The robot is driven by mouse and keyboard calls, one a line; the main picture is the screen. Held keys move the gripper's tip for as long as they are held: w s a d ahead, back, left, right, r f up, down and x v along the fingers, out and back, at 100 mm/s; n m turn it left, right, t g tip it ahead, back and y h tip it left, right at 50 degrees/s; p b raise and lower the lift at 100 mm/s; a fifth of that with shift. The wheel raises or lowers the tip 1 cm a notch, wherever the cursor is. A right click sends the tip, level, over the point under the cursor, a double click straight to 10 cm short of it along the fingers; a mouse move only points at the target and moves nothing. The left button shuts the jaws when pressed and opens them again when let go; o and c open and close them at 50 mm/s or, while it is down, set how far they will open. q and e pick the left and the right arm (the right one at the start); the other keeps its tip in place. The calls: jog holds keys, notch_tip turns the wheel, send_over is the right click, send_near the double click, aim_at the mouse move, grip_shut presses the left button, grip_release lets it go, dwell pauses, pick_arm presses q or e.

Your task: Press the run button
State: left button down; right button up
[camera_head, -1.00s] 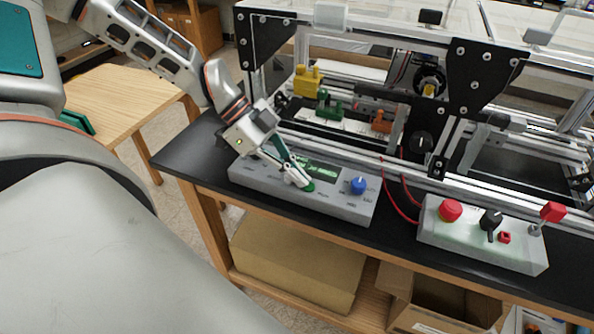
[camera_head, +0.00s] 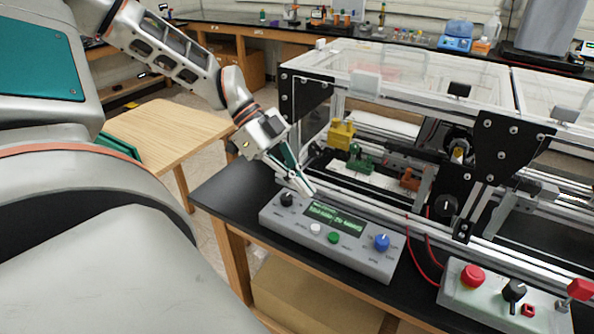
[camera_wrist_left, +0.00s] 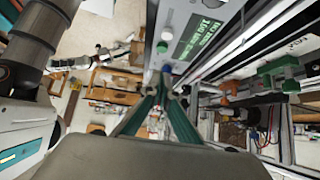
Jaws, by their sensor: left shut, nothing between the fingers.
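The grey control box (camera_head: 345,260) sits at the front of the black bench, with a lit green display (camera_head: 335,218). A green button (camera_head: 333,238) and a white button (camera_head: 315,229) lie below the display, between a black knob (camera_head: 287,199) and a blue knob (camera_head: 382,242). The labels are too small to read. My left gripper (camera_head: 308,192) is shut and empty, by the display's left end, apart from the green button. The left wrist view shows its closed fingers (camera_wrist_left: 167,76) and the display (camera_wrist_left: 200,35). What looks like my right gripper (camera_wrist_left: 105,58) shows small there, its jaws unclear.
A second grey box (camera_head: 490,290) with a red button (camera_head: 472,277), black knob and red-topped switch stands to the right. The aluminium extrusion frame (camera_head: 390,214) runs behind both boxes. Red cables (camera_head: 418,258) hang between them. A wooden table (camera_head: 165,120) stands at the left.

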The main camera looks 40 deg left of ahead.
pick_arm(q)
jog(key=shift+v, duration=1.15)
